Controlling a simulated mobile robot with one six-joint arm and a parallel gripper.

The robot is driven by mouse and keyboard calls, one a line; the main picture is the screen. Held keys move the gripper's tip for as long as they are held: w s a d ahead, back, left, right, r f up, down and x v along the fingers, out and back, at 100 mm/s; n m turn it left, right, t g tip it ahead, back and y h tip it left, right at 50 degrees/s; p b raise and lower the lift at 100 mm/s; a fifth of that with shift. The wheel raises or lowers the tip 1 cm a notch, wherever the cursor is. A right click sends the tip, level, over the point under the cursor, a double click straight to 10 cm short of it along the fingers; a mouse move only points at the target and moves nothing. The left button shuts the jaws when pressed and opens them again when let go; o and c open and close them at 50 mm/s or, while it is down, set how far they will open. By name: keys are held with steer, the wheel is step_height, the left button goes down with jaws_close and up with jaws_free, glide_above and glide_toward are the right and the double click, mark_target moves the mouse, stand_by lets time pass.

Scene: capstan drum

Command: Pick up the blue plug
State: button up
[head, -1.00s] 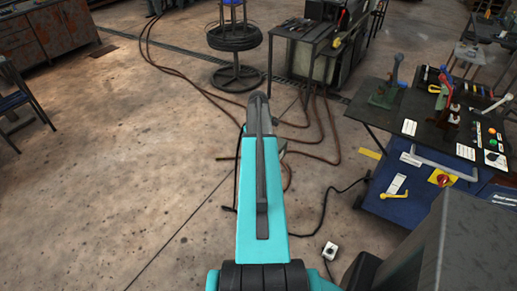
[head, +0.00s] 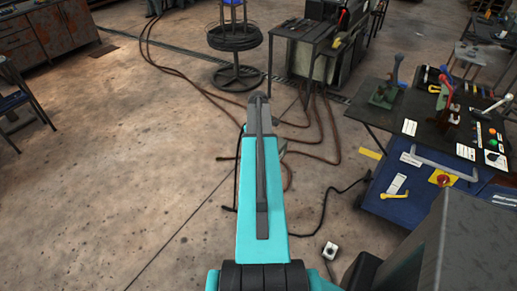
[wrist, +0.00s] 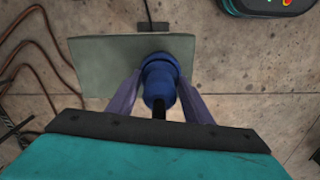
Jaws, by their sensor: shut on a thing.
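The blue plug (wrist: 158,72) is in the middle of the wrist view, with a short black cable end (wrist: 160,108) at its near side. My gripper (wrist: 160,88) has one finger on each side of it and is shut on it. A flat grey-green plate (wrist: 100,60) lies under or behind the plug; I cannot tell whether the plug touches it. In the head view, my own arm hides the gripper and the plug.
Brown cables (head: 190,80) run over the concrete floor. A stand with a black coil (head: 234,40) is at the back. A blue bench (head: 385,205) with several levers stands at the right. The floor at the left is mostly clear.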

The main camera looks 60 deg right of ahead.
steer(key=shift+r, duration=0.2)
steer(key=shift+r+b, duration=0.95)
steer(key=shift+r, duration=0.5)
steer(key=s+a+r+b, duration=0.1)
steer(key=s+a+b, duration=0.1)
steer(key=s, duration=0.5)
steer(key=s+a+b, duration=0.2)
steer(key=s+a, duration=0.2)
steer(key=s, duration=0.3)
steer(key=shift+s+a+r, duration=0.3)
steer(key=shift+r, duration=0.05)
steer(key=w+a+r+n, duration=0.2)
steer(key=w+a, duration=0.7)
steer(key=w, duration=0.5)
steer(key=w+a+r+n, duration=0.2)
steer(key=w+a+r, duration=0.1)
steer(key=w+a, duration=0.9)
steer(key=w+a+r+n, duration=0.1)
steer(key=w+a, duration=0.3)
steer(key=a, duration=0.6)
steer(key=w+a+r+n, duration=0.1)
steer(key=w+a, duration=0.4)
steer(key=a, duration=0.5)
steer(key=w+a+r+n, duration=0.1)
steer(key=w+a+r, duration=0.2)
steer(key=a, duration=0.8)
steer(key=shift+w+n, duration=0.3)
steer(key=shift+w, duration=0.9)
